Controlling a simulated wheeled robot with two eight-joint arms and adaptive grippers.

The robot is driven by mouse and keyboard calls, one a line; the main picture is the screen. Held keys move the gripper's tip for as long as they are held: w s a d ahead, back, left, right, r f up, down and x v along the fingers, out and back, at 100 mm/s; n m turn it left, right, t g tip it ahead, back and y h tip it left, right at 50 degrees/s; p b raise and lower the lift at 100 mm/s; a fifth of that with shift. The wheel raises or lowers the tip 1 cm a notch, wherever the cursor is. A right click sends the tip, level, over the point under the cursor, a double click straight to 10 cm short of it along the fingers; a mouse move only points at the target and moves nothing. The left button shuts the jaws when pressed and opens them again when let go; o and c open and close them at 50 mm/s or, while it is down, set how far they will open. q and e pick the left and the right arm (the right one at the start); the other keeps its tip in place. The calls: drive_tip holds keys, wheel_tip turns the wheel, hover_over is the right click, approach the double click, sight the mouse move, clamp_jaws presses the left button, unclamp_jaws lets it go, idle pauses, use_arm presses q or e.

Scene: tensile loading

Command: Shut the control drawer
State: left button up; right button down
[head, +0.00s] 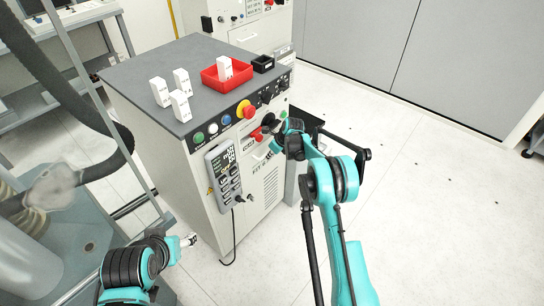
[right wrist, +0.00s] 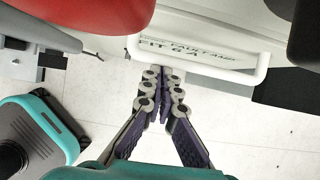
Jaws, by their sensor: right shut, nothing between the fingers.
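The control cabinet (head: 185,85) is a pale box with a grey top, and knobs and buttons run along its front edge. In the right wrist view a white drawer front with a handle frame (right wrist: 262,72) carries dark lettering. How far the drawer stands out is unclear. My right gripper (right wrist: 160,72) is shut and empty, its fingertips at the handle's lower edge; contact is unclear. In the head view the right gripper (head: 278,130) is at the cabinet's front, partly hiding the drawer area. My left gripper (head: 189,240) is low, left of the cabinet, apart from it; its jaw opening is unclear.
A red tray (head: 208,79) with a white block, a small black box (head: 263,63) and several loose white blocks (head: 160,92) are on the cabinet top. The floor (head: 440,200) at right is clear.

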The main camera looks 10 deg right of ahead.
drive_tip(key=shift+w+a+r, duration=0.15)
drive_tip(key=shift+w+a, duration=0.05)
idle(0.3)
drive_tip(key=v, duration=1.2)
drive_tip(key=shift+d, duration=0.25)
drive_tip(key=s+r+n+t+h, duration=0.1)
drive_tip(key=s+r+n+h, duration=0.1)
drive_tip(key=s+r+n, duration=1.55)
drive_tip(key=s+f+n+t, duration=0.1)
drive_tip(key=s+n, duration=0.4)
drive_tip(key=s, duration=0.7)
drive_tip(key=s+d+f+n+t+h, duration=0.1)
drive_tip(key=s+f+n, duration=0.3)
drive_tip(key=s, duration=0.8)
drive_tip(key=shift+s+d+f+n, duration=0.2)
drive_tip(key=shift+s+d+n, duration=0.15)
drive_tip(key=shift+n, duration=0.3)
